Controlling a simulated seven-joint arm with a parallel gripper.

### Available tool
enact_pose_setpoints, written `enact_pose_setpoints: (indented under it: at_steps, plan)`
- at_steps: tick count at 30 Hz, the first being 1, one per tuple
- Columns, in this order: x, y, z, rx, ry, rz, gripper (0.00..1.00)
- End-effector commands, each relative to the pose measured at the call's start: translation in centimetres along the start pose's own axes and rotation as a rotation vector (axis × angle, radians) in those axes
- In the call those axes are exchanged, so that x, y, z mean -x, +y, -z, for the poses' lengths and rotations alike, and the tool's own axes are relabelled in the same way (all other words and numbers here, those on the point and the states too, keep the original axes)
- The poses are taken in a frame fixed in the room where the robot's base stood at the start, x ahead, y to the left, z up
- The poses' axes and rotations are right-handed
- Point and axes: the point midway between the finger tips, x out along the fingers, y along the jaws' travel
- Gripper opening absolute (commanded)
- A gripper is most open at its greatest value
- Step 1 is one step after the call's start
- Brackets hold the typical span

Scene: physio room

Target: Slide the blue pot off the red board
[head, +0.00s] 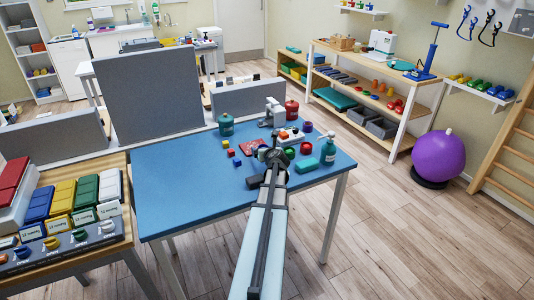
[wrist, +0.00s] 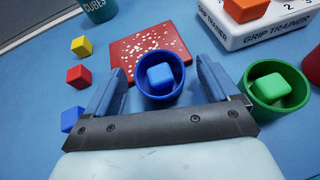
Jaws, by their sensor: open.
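The blue pot (wrist: 143,88) is a small round cup with a blue cube (wrist: 160,77) inside it. It stands at the near part of the red board (wrist: 124,52), a flat board with white speckles, and hides part of its near edge. How much of its base rests on the board cannot be told. My gripper (wrist: 160,68) is open, with one finger on each side of the pot and visible gaps to both. In the head view, the red board (head: 247,148) shows left of my gripper (head: 270,157), and the pot is hard to make out.
A green pot (wrist: 254,92) with a green cube stands close right of my gripper. Behind it is a white grip trainer (wrist: 255,37). Yellow (wrist: 81,46), red (wrist: 79,76) and blue (wrist: 71,119) cubes lie left.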

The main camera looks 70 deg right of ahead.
Motion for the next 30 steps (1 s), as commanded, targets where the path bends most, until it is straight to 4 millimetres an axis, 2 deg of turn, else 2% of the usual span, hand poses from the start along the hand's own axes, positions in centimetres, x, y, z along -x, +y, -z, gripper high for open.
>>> enact_pose_setpoints:
  at_steps: [6, 17, 30]
  plan:
    - [-1.34, -0.02, -0.01, 0.0, 0.0, 0.001, 0.88]
    - [-1.43, 0.02, 0.03, 0.0, 0.0, 0.0, 0.87]
    - [-1.43, 0.01, 0.02, 0.0, 0.0, 0.0, 0.45]
